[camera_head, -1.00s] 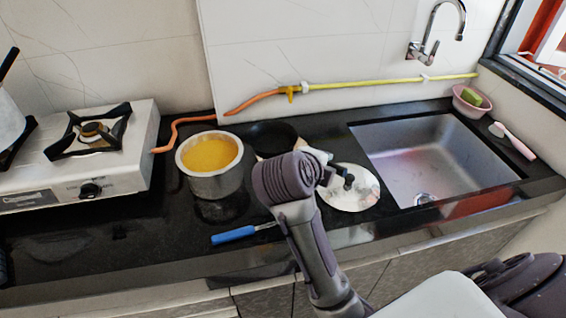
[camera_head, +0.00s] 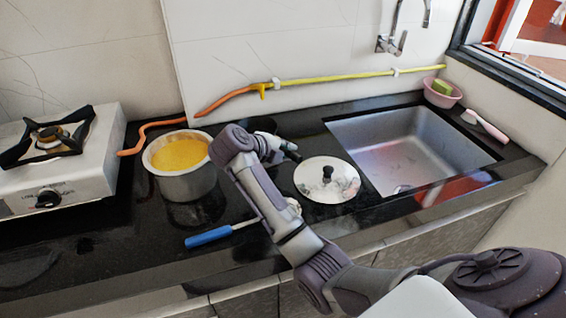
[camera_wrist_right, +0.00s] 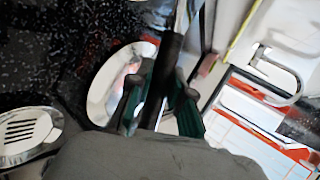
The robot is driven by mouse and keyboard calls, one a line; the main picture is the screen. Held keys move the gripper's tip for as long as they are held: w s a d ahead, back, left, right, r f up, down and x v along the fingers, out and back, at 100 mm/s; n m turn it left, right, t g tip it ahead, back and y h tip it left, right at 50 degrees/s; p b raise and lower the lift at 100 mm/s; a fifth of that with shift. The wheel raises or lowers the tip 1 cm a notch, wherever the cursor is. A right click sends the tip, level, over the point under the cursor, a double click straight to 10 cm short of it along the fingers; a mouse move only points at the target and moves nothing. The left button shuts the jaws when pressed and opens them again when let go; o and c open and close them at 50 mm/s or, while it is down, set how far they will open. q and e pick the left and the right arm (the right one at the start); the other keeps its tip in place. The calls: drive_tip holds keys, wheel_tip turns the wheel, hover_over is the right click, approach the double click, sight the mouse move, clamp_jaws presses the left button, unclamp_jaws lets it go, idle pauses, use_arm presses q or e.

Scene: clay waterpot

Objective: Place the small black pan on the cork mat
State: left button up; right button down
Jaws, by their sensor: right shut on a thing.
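My right gripper (camera_head: 290,152) is over the counter, left of the steel lid and right of the yellow-filled pot. In the right wrist view its fingers (camera_wrist_right: 163,97) are closed around a black handle (camera_wrist_right: 170,60) with a bright metal part beyond it. I take this for the small black pan's handle; the pan's body is mostly hidden behind my gripper and arm in the head view. I cannot make out the cork mat now; my arm covers that area. My left gripper is not in view.
A pot (camera_head: 182,185) stands left of my arm. The steel lid (camera_head: 315,190) lies on the counter to its right. A blue-handled tool (camera_head: 208,236) lies in front. The stove (camera_head: 60,165) is at far left, the sink (camera_head: 410,150) at right. Front left counter is clear.

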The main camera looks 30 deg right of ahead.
drive_tip(key=shift+w+f, duration=0.15)
drive_tip(key=shift+w, duration=0.05)
drive_tip(key=shift+f, duration=1.85)
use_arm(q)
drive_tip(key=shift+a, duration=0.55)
use_arm(e)
drive_tip(key=shift+s, duration=0.1)
drive_tip(key=shift+a+f, duration=0.1)
drive_tip(key=shift+f, duration=0.15)
drive_tip(key=c, duration=1.1)
unclamp_jaws()
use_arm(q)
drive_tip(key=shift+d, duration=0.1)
